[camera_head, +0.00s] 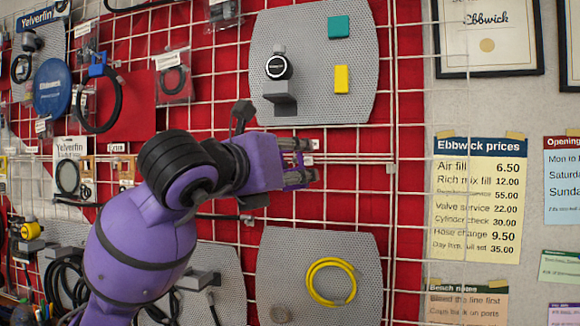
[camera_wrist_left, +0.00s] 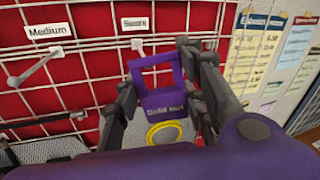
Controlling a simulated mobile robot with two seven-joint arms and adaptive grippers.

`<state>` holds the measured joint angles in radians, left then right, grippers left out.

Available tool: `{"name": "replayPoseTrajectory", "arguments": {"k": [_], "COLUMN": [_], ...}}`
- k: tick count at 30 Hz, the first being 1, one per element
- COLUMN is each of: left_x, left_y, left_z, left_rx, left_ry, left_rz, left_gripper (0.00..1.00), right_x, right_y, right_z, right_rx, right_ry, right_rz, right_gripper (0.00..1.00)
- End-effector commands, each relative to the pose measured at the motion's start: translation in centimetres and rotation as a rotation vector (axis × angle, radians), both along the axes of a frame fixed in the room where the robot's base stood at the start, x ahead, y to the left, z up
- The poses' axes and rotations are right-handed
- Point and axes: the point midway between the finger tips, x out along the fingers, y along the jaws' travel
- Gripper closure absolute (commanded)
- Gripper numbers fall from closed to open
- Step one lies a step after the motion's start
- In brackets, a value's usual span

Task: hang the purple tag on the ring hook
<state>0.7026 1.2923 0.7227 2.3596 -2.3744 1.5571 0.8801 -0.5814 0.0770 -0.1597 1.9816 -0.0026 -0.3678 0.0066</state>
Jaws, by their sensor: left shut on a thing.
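The purple tag shows in the left wrist view as a small plate (camera_wrist_left: 165,101) printed "Sold out", with an open loop handle on top. My left gripper (camera_head: 302,162) is in front of the wire grid at the centre of the head view. In the left wrist view its fingers (camera_wrist_left: 160,98) are shut on the tag's sides and hold it upright, handle up. In the head view the tag is mostly hidden by the fingers. In the left wrist view a rod hook (camera_wrist_left: 36,66) sticks out under the label "Medium". I cannot tell which hook is the ring hook. My right gripper is not in view.
A grey perforated panel (camera_head: 350,60) above the gripper bears a round gauge (camera_head: 277,67), a teal block (camera_head: 338,27) and a yellow block (camera_head: 341,79). A lower panel (camera_head: 285,250) holds a yellow hose coil (camera_head: 331,282). A price sheet (camera_head: 477,200) hangs at right.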

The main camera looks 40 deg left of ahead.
Motion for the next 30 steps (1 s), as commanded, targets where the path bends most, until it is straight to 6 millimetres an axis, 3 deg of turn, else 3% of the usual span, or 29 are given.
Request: {"name": "replayPoseTrajectory", "arguments": {"k": [23, 30], "left_x": [4.1, 5.1], "left_y": [2.3, 2.8], "left_z": [-0.4, -1.0], "left_rx": [0.0, 0.0], "left_ry": [-0.001, 0.001], "left_rz": [0.0, 0.0], "left_gripper": [0.84, 0.84], "right_x": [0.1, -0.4], "right_y": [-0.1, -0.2], "right_z": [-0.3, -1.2], "right_rx": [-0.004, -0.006], "right_ry": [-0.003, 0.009], "right_rz": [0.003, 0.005], "right_gripper": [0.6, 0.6]}}
